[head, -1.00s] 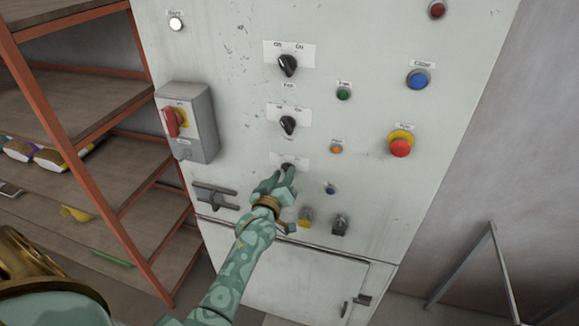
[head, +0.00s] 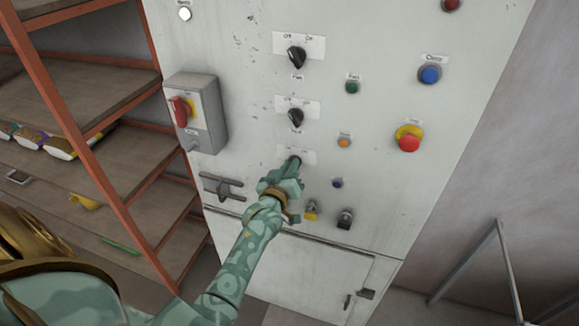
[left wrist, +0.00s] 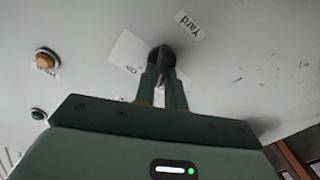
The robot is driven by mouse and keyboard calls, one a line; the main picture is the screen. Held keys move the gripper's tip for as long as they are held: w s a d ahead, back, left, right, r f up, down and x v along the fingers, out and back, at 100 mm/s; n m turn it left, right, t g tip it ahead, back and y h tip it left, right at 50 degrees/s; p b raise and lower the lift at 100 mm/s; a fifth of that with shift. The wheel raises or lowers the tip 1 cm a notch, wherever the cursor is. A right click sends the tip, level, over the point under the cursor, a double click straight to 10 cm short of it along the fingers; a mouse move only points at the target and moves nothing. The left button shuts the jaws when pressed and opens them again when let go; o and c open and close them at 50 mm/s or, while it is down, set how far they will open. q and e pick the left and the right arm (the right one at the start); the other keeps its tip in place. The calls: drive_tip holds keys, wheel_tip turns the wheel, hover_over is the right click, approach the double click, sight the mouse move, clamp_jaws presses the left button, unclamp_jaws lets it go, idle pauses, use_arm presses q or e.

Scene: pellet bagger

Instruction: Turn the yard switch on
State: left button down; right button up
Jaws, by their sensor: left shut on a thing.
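The yard switch is a black rotary knob (head: 295,159) on a white label plate, the lowest of three such knobs in a column on the grey cabinet front. My left gripper (head: 291,168) reaches it from below and covers most of it in the head view. In the left wrist view the two green fingers (left wrist: 164,88) are shut on the knob (left wrist: 163,55), one on each side. A "Yard" label (left wrist: 188,25) and an "On" mark show beside it. I cannot tell clearly which way the knob points. My right gripper is not in view.
Two more knobs, the fan switch (head: 296,57) and a middle one (head: 295,117), sit above. A grey switch box (head: 207,112) juts out at left.

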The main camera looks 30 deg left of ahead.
use_arm(q)
drive_tip(key=shift+d+f+m+p, duration=0.1)
drive_tip(key=shift+d+m+p, duration=0.05)
drive_tip(key=shift+m, duration=1.65)
drive_tip(key=shift+d+r+m+p, duration=0.1)
drive_tip(key=shift+m+p, duration=0.05)
drive_tip(key=shift+m, duration=1.65)
drive_tip(key=shift+d+f+m+p, duration=0.1)
drive_tip(key=shift+d+m+p, duration=0.05)
drive_tip(key=shift+m, duration=1.95)
drive_tip(key=c, duration=1.5)
unclamp_jaws()
drive_tip(key=shift+w, duration=0.2)
drive_tip(key=shift+o, duration=0.2)
drive_tip(key=shift+s, duration=0.1)
